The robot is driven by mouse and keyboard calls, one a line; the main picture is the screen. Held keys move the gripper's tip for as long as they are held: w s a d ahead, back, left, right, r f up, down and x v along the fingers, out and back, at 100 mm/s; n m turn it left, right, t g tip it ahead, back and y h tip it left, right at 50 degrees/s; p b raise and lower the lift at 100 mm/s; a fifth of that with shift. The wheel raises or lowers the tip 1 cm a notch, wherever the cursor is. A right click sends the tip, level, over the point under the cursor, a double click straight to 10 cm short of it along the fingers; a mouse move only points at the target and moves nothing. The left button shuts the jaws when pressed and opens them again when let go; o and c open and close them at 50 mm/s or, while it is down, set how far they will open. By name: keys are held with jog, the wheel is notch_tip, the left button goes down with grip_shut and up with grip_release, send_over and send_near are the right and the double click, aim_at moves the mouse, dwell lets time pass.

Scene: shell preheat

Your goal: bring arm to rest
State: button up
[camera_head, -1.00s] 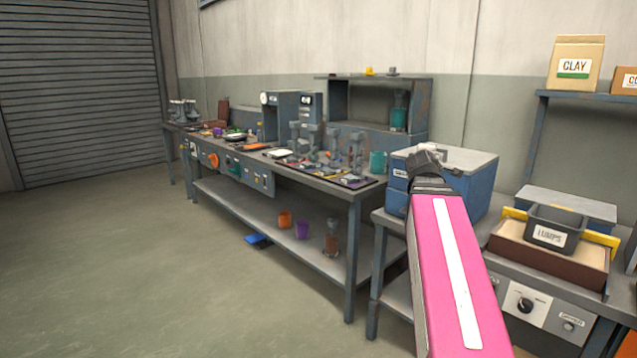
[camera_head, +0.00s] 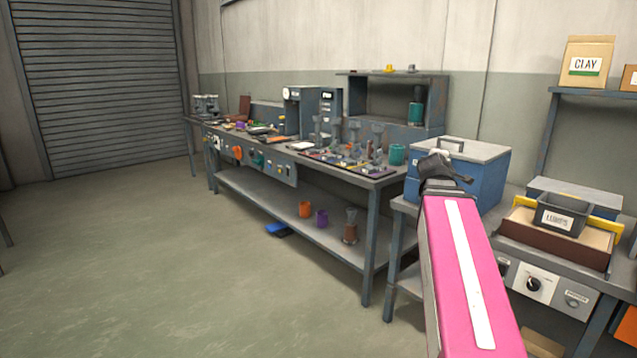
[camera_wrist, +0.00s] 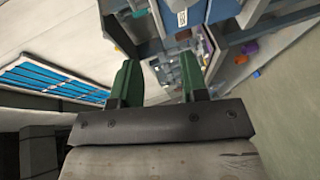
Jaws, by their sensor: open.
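My arm, a pink link with a white stripe, rises from the lower right of the head view. Its dark end stands in front of the blue box with a grey lid (camera_head: 470,165), and the fingers cannot be made out there. In the wrist view my gripper (camera_wrist: 160,82) shows two green fingers standing apart with nothing between them. Beyond them the bench and its shelf appear tilted.
A long workbench (camera_head: 330,172) with many tools and a lower shelf runs along the wall. At right, a tray of clay (camera_head: 560,247) carries a grey bin labelled LUMPS (camera_head: 562,215). The floor (camera_head: 150,260) at left is clear.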

jog(key=a+f+m+g+y, duration=0.1)
jog(key=a+f+m+g, duration=0.1)
jog(key=f, duration=0.6)
jog(key=a+f+m+g+y, duration=0.1)
jog(key=a+f+m+g, duration=0.15)
jog(key=f, duration=0.55)
jog(key=s+a+f+m+g+y, duration=0.1)
jog(key=s+a+f+m+g, duration=0.1)
jog(key=s+a+f, duration=0.3)
jog(key=s+a+f+m+g+y, duration=0.2)
jog(key=s+a+f+g, duration=0.2)
jog(key=f, duration=1)
jog(key=s+a+f+m+g+y, duration=0.2)
jog(key=s+a+f, duration=0.3)
jog(key=f, duration=0.5)
jog(key=shift+s+a+m+g, duration=0.3)
jog(key=shift+s+m+g, duration=0.15)
jog(key=shift+s+g, duration=0.6)
jog(key=shift+s+f, duration=0.1)
jog(key=shift+s, duration=0.1)
